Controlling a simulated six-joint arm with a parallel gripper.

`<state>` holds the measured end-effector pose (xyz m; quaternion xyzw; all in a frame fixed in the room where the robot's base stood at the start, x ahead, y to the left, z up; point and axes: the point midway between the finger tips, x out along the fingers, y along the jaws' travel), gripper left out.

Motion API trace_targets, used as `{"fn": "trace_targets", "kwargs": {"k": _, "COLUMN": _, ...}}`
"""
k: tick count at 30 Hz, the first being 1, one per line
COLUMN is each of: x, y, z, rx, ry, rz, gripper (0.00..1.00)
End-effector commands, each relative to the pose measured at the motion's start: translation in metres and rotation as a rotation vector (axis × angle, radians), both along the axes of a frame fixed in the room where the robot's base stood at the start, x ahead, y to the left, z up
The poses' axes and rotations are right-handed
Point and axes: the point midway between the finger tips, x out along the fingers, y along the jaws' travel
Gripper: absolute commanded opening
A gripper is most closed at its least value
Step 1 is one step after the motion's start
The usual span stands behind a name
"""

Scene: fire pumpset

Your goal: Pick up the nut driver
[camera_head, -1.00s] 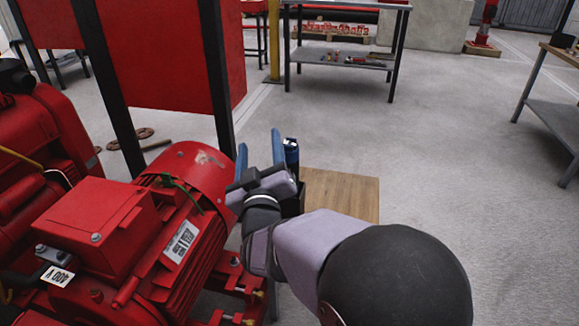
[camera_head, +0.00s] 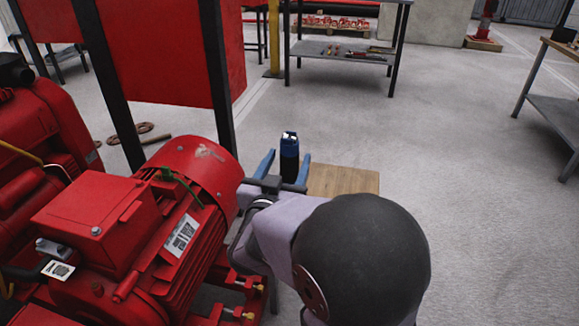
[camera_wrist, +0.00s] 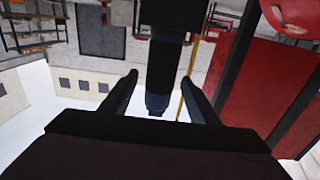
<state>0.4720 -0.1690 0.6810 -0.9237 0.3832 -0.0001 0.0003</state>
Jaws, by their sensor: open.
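My gripper (camera_head: 286,160) is open, with one blue finger on each side of the handle. In the wrist view the picture is inverted, and the driver (camera_wrist: 164,62) hangs dark from the top edge between the two fingers of my gripper (camera_wrist: 160,78). Gaps show on both sides of it there. The driver's lower part is hidden behind my wrist in the head view.
The red motor (camera_head: 150,230) stands close to the left of my gripper. The wooden top (camera_head: 345,181) extends right of the driver. A red panel on dark posts (camera_head: 155,60) stands behind the motor. A shelf table (camera_head: 340,52) is at the back. Floor to the right is clear.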

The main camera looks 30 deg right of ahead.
Motion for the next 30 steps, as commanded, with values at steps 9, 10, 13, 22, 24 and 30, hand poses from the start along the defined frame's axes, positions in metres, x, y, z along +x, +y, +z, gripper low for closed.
{"fn": "trace_targets", "kwargs": {"k": 9, "x": 0.008, "y": -0.008, "z": -0.001, "rx": 0.001, "ry": -0.001, "rz": 0.000, "gripper": 0.55}}
{"fn": "trace_targets", "kwargs": {"k": 10, "x": 0.009, "y": -0.010, "z": -0.002, "rx": 0.001, "ry": -0.001, "rz": 0.000, "gripper": 0.55}}
{"fn": "trace_targets", "kwargs": {"k": 13, "x": 0.016, "y": -0.018, "z": -0.004, "rx": 0.000, "ry": -0.001, "rz": -0.002, "gripper": 0.55}}
{"fn": "trace_targets", "kwargs": {"k": 22, "x": 0.040, "y": -0.040, "z": -0.004, "rx": -0.001, "ry": 0.001, "rz": 0.000, "gripper": 0.55}}
{"fn": "trace_targets", "kwargs": {"k": 24, "x": 0.042, "y": -0.042, "z": -0.003, "rx": 0.000, "ry": 0.000, "rz": 0.001, "gripper": 0.55}}
{"fn": "trace_targets", "kwargs": {"k": 30, "x": 0.043, "y": -0.042, "z": -0.002, "rx": 0.000, "ry": 0.000, "rz": 0.002, "gripper": 0.55}}
